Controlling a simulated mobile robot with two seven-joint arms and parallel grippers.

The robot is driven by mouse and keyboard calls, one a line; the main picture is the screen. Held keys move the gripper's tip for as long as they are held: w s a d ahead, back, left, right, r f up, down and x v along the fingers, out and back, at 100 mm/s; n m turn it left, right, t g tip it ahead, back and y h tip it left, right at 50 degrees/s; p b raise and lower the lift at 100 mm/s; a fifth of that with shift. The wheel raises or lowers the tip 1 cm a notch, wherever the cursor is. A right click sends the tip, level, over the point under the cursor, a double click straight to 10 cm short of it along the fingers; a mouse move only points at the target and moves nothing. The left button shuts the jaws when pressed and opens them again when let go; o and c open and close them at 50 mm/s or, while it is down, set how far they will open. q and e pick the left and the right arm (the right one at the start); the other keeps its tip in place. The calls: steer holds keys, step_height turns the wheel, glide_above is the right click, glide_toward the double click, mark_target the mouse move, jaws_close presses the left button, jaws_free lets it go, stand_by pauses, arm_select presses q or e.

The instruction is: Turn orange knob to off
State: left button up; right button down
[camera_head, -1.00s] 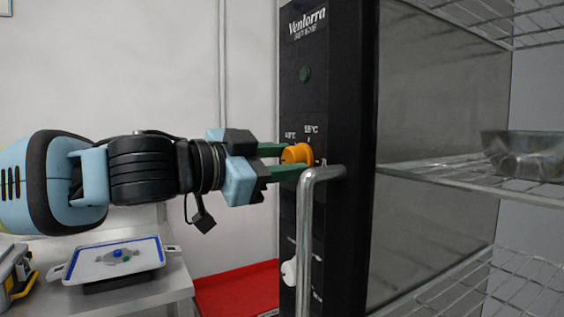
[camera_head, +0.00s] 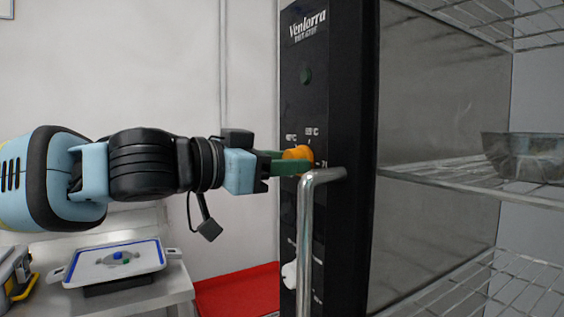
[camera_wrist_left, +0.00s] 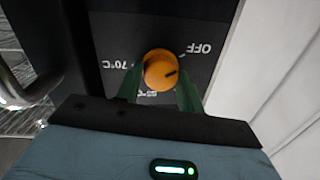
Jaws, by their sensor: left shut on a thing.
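The orange knob (camera_head: 298,154) sits on the black control panel (camera_head: 305,110) of the Venlorra appliance. My left gripper (camera_head: 292,161) reaches in from the left, its green fingers shut on the orange knob. In the left wrist view the knob (camera_wrist_left: 160,70) lies between the two fingertips (camera_wrist_left: 160,84), and a dark pointer mark shows on its right side. The label OFF is at the upper right of the knob there, and 70°C is at its left. My right gripper is not in view.
A metal door handle (camera_head: 306,240) stands out just right of and below the knob. A white knob (camera_head: 289,274) is lower on the panel. Wire shelves (camera_head: 460,172) with a metal pan (camera_head: 508,155) are at the right. A white tray (camera_head: 115,262) and a red surface (camera_head: 238,292) are lower left.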

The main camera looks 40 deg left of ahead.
arm_select(q)
steer(key=shift+r, duration=0.15)
steer(key=o, duration=1)
steer(key=p+v, duration=0.2)
steer(key=v, duration=0.5)
steer(key=shift+s+a, duration=0.1)
steer(key=shift+s, duration=0.25)
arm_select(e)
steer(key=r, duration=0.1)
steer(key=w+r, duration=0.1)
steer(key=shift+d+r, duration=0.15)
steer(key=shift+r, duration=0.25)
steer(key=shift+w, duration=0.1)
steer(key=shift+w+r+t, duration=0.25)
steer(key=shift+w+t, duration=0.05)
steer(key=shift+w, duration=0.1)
